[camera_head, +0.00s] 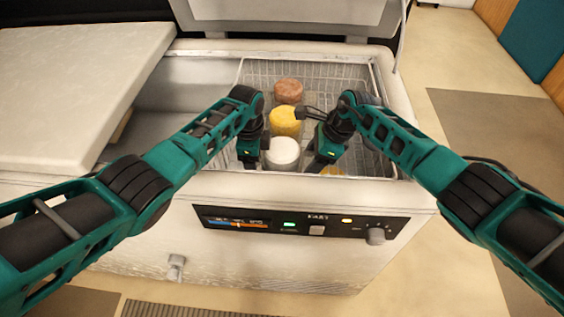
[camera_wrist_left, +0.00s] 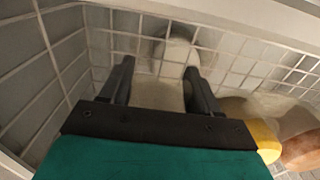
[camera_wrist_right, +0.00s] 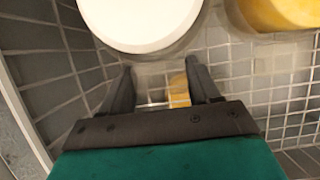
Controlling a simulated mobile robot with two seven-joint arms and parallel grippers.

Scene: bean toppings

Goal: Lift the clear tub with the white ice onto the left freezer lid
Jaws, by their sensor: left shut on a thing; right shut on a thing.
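The clear tub with white ice (camera_head: 283,152) stands upright inside the open freezer, at the front of the wire basket. Its pale round shape also shows in the left wrist view (camera_wrist_left: 176,55) and at the top of the right wrist view (camera_wrist_right: 140,22). My left gripper (camera_head: 252,162) is at its left side and my right gripper (camera_head: 318,162) at its right side, both pointing down and shut on it. The exact contact is hard to see. The left freezer lid (camera_head: 80,85) is a flat white slab at the left, with its top clear.
A yellow tub (camera_head: 284,121) and a brown tub (camera_head: 288,91) stand behind the white one in the wire basket (camera_head: 340,72). Something orange (camera_head: 333,170) shows low beside my right gripper. The freezer's front rim (camera_head: 230,187) lies close in front. A raised lid (camera_head: 300,14) stands at the back.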

